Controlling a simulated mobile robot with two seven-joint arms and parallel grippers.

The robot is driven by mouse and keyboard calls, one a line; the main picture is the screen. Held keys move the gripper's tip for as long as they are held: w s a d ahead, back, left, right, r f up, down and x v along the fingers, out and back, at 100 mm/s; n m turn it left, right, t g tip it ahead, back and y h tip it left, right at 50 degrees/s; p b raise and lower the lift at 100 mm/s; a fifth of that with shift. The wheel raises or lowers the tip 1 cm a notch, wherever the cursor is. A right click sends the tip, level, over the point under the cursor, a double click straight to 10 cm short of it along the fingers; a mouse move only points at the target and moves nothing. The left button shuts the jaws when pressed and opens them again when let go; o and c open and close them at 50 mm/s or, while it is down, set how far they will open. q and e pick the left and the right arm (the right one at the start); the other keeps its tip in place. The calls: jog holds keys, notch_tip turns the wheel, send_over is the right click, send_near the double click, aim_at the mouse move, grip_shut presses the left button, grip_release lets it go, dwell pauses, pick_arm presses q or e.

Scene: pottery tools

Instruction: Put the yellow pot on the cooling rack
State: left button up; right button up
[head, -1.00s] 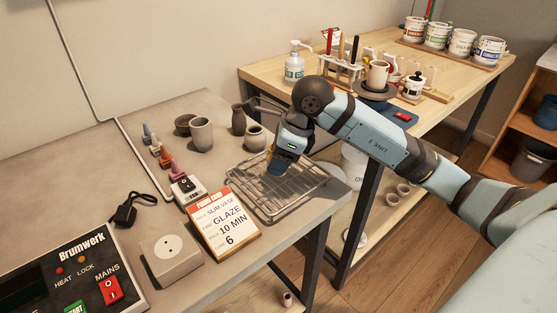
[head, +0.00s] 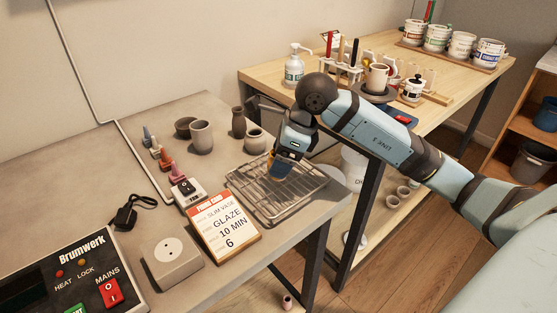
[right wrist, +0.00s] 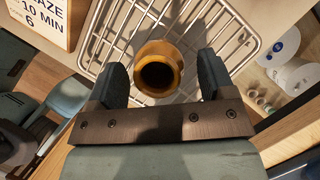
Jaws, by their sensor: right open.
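The yellow pot (right wrist: 148,80) shows in the right wrist view from above, with its round dark mouth facing the camera and the wire cooling rack (right wrist: 120,37) under it. It appears to stand upright on the rack. My right gripper (right wrist: 163,70) is open, with one finger on each side of the pot and a visible gap at both sides. In the head view my right gripper (head: 279,168) points down over the cooling rack (head: 301,199), and the fingers hide nearly all of the pot. My left gripper is not in view.
A firing card (head: 222,228) stands close in front of the rack. Grey cup (head: 201,137), dark vase (head: 238,122) and round pot (head: 255,140) stand behind it. The grey table's right edge is close to the rack. A wooden table (head: 430,120) with pottery tools lies beyond.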

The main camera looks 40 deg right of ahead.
pick_arm(q)
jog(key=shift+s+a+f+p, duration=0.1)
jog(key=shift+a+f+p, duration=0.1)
jog(key=shift+p, duration=0.4)
pick_arm(e)
jog(key=v, duration=1)
jog(key=shift+r, duration=0.25)
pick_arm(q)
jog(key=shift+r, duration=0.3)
pick_arm(e)
jog(key=shift+s, duration=0.1)
